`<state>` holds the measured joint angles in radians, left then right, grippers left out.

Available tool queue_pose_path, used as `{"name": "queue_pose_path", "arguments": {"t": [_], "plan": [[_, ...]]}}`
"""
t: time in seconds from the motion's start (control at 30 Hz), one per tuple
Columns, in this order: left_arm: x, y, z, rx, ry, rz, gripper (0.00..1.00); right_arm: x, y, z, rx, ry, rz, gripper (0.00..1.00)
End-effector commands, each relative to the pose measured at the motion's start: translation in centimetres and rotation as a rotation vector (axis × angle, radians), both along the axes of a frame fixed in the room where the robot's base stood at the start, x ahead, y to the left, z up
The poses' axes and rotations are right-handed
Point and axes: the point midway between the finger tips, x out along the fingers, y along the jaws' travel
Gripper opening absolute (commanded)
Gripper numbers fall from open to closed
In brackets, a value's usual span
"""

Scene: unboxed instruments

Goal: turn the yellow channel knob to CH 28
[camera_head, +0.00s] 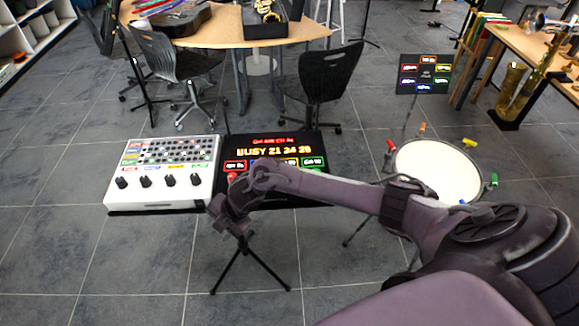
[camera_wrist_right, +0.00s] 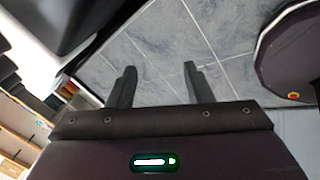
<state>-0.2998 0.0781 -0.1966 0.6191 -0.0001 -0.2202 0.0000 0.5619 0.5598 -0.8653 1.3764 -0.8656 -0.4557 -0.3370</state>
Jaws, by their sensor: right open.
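A white control box (camera_head: 165,150) stands left of centre in the head view, with a row of black knobs along its front. The knobs have small coloured labels above them; the third knob (camera_head: 170,180) seems to sit under a yellow one, but the print is too small to be sure. A black display panel (camera_head: 273,145) beside the box reads "BUSY 21 24 28" in orange. My right gripper (camera_head: 226,205) is open and empty, in front of the panel and right of the knobs. Its spread fingers show in the wrist view (camera_wrist_right: 160,85). My right forearm hides the panel's lower part.
A drum (camera_head: 437,171) with coloured lugs stands at the right. A dark board with coloured screens (camera_head: 425,75) stands behind it. Black tripod legs (camera_head: 245,266) spread below my right gripper. A chair (camera_head: 318,80) and tables are behind. Tiled floor at front left is clear.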

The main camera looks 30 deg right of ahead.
Motion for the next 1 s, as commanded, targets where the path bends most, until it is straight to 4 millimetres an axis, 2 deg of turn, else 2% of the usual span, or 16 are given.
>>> {"name": "queue_pose_path", "arguments": {"t": [0.03, 0.17, 0.37, 0.47, 0.6, 0.7, 0.8, 0.87, 1.0], "plan": [[0.0, -0.1, 0.4, -0.001, -0.001, 0.000, 0.00, 0.3, -0.4, 1.1, -0.022, -0.011, 0.031, 0.46], [0.1, -0.1, 1.2, 0.000, -0.002, -0.001, 0.00, 0.5, -1.8, 3.4, -0.094, -0.031, 0.135, 0.46], [0.2, 0.0, 2.8, 0.001, -0.003, -0.004, 0.00, 0.6, -5.7, 8.1, -0.256, -0.049, 0.333, 0.46], [0.2, -0.1, 2.8, -0.001, -0.003, -0.006, 0.00, 1.0, -10.0, 9.2, -0.331, -0.007, 0.391, 0.46], [0.1, -0.1, 3.2, -0.001, -0.003, -0.006, 0.00, 1.1, -16.7, 12.3, -0.418, 0.076, 0.449, 0.46], [0.1, -0.1, 3.4, -0.001, -0.002, -0.006, 0.00, 0.6, -20.6, 14.3, -0.454, 0.134, 0.465, 0.46], [0.1, -0.1, 3.4, -0.001, -0.003, -0.006, 0.00, 0.2, -22.7, 15.5, -0.467, 0.172, 0.469, 0.46], [0.1, -0.1, 3.3, -0.001, -0.002, -0.006, 0.00, 0.0, -23.3, 15.6, -0.469, 0.184, 0.472, 0.46], [0.1, 0.0, 2.7, 0.000, -0.002, -0.005, 0.00, -0.2, -23.4, 14.1, -0.468, 0.191, 0.474, 0.46]]}}
